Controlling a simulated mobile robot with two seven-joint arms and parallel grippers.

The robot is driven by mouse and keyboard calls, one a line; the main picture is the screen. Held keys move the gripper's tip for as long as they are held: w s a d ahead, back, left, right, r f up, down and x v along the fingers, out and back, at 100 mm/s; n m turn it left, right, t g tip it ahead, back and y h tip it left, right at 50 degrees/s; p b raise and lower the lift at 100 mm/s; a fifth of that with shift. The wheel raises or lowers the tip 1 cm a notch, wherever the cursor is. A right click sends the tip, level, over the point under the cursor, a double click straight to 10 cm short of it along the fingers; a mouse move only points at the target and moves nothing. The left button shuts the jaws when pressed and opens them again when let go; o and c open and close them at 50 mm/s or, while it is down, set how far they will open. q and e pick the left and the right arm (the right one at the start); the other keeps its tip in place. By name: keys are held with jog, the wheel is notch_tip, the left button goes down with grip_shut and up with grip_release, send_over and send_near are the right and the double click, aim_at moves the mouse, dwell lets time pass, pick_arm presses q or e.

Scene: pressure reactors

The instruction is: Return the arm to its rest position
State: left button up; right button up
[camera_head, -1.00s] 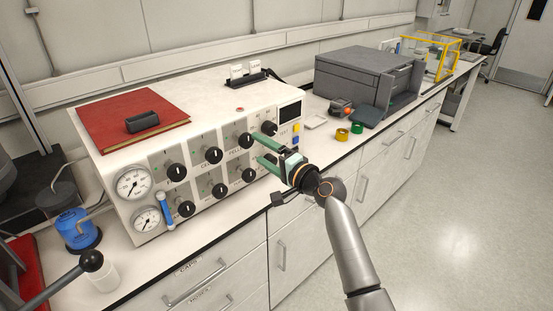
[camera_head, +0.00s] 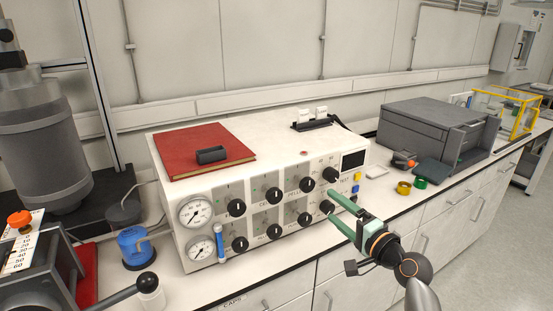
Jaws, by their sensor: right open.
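My right gripper (camera_head: 342,219) is in front of the lower right part of the white control box (camera_head: 290,160). Its two green fingers are spread apart and nothing shows between them. The fingertips are close to the lower right black knob (camera_head: 327,207); I cannot tell whether they touch it. The right arm comes in from the bottom right. The box front carries several black knobs, two round gauges (camera_head: 197,211) and a small dark display (camera_head: 353,160). My left gripper is not in view.
A red book (camera_head: 204,150) with a black object lies on the box. The floor at right is clear.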

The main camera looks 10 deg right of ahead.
jog(key=s+a+f+n+g+h, duration=0.1)
jog(key=s+f+n+g, duration=0.1)
jog(key=s+f, duration=0.35)
jog(key=s+a+f+n+g+h, duration=0.1)
jog(key=s+f+n, duration=0.15)
jog(key=f, duration=0.65)
jog(key=s+a+f+n+g+h, duration=0.1)
jog(key=s+f+n+g, duration=0.1)
jog(key=s+f, duration=0.4)
jog(key=s+a+f+n+g, duration=0.1)
jog(key=s+f+n, duration=0.3)
jog(key=s, duration=0.5)
jog(key=s+a+f+n+g, duration=0.1)
jog(key=s+a+f+n, duration=0.2)
jog(key=s+f, duration=0.5)
jog(key=shift+s+a+n+g+h, duration=0.25)
jog(key=shift+s+n+g+h, duration=0.1)
jog(key=shift+n+h, duration=0.1)
jog(key=shift+f, duration=0.1)
